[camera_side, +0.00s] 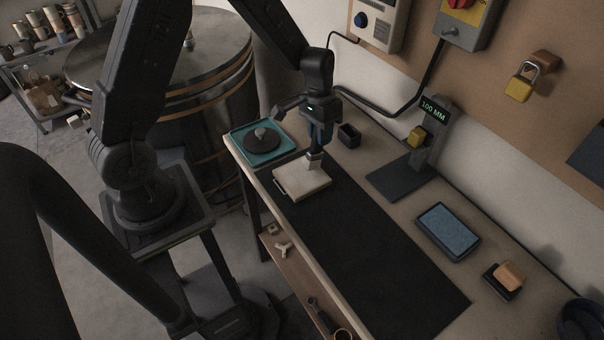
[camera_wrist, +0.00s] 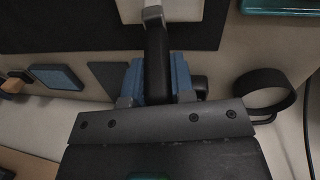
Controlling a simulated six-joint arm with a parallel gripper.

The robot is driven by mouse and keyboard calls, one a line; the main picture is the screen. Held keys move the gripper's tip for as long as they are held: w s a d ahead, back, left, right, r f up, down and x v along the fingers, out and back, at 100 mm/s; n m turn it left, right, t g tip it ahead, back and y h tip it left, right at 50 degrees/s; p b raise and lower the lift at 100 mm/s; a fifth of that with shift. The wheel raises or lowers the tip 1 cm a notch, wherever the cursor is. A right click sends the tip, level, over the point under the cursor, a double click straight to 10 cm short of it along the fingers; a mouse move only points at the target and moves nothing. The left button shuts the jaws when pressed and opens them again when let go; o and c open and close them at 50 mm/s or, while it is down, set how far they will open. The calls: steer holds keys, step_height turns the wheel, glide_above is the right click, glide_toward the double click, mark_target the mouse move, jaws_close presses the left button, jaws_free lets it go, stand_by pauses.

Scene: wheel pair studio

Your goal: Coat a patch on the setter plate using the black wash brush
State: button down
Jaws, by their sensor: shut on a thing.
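The setter plate, a cream square slab (camera_side: 303,182), lies flat at the far left end of the black mat in the side view. My gripper (camera_side: 318,143) is above its back right part, pointing down. It is shut on the black wash brush, whose dark handle (camera_wrist: 157,62) stands between the blue fingers (camera_wrist: 157,85) in the wrist view. The brush's pale head (camera_side: 315,160) points down at the plate's back edge area. I cannot tell whether the bristles touch the plate. No coated patch can be made out on the plate.
A teal tray (camera_side: 236,135) with a dark disc (camera_side: 262,144) is left of the plate. A blue pad (camera_side: 448,228) lies to the right.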

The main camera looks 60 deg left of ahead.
steer(key=shift+a, duration=2.25)
steer(key=shift+d+r, duration=0.15)
steer(key=shift+d, duration=2.15)
steer(key=d, duration=0.4)
steer(key=shift+d, duration=0.25)
steer(key=shift+a+f, duration=0.2)
steer(key=shift+a, duration=2.1)
